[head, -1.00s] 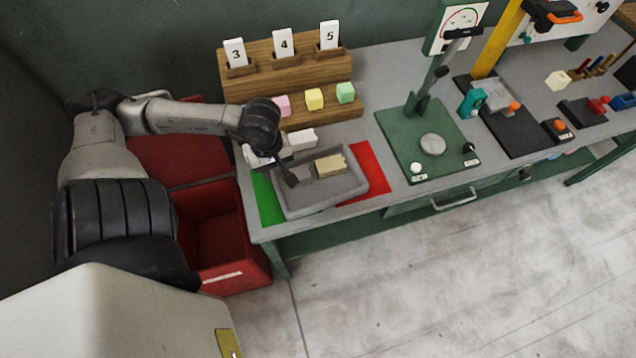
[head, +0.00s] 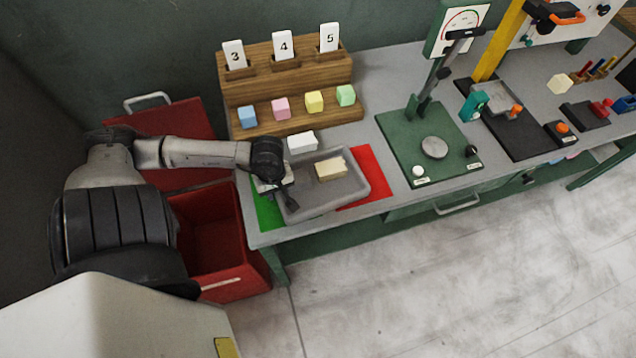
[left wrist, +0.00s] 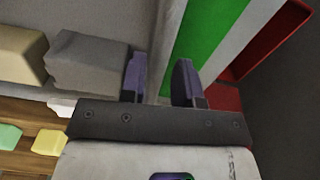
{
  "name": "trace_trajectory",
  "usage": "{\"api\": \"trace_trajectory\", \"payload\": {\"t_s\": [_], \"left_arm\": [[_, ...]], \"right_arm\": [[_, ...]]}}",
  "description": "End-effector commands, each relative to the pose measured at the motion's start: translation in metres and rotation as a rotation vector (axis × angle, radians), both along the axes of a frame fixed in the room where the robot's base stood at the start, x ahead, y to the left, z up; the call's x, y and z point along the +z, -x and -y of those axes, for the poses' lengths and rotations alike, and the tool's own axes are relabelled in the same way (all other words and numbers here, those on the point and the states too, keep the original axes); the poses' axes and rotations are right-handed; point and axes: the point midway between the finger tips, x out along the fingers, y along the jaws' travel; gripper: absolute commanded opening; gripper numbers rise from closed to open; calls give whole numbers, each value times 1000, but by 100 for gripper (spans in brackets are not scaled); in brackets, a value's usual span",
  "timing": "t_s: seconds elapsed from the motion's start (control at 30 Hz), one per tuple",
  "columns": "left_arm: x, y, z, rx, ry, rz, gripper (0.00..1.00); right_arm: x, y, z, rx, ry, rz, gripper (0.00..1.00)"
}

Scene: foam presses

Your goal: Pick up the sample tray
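The sample tray (head: 355,188) is a shallow grey tray on the bench's left end, between a green and a red patch. A cream foam block (head: 331,168) lies inside it. My left gripper (head: 287,199) is at the tray's left edge, pointing down. In the left wrist view its two fingers (left wrist: 160,82) stand apart, one on the tray side and one over the green patch (left wrist: 212,35). The tray's side wall (left wrist: 165,45) runs between them; I see no firm contact. A grey blocky shape (left wrist: 88,62) sits near the cream block there. My right gripper is out of view.
A white block (head: 302,142) lies behind the tray. A wooden stand (head: 325,118) holds coloured cubes and number cards. Red bins (head: 212,235) stand left of the bench. A green press (head: 405,140) stands to the right.

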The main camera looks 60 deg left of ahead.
Motion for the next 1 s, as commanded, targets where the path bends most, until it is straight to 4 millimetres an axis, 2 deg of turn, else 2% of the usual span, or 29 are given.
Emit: {"api": "trace_trajectory", "payload": {"t_s": [0.1, 0.2, 0.5, 0.83, 1.0], "left_arm": [[-15, 0, 0, 2, 1, 1, 30], [-22, 0, 0, 0, 1, 1, 30], [-24, 0, 0, -2, 0, 1, 30], [-24, 0, 0, -1, 0, 1, 0], [-24, 0, 0, -2, 0, 1, 0]], "right_arm": [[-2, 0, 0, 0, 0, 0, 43], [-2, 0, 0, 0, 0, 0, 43], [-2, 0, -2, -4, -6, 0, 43], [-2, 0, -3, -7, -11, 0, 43], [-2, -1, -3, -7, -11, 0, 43]]}}
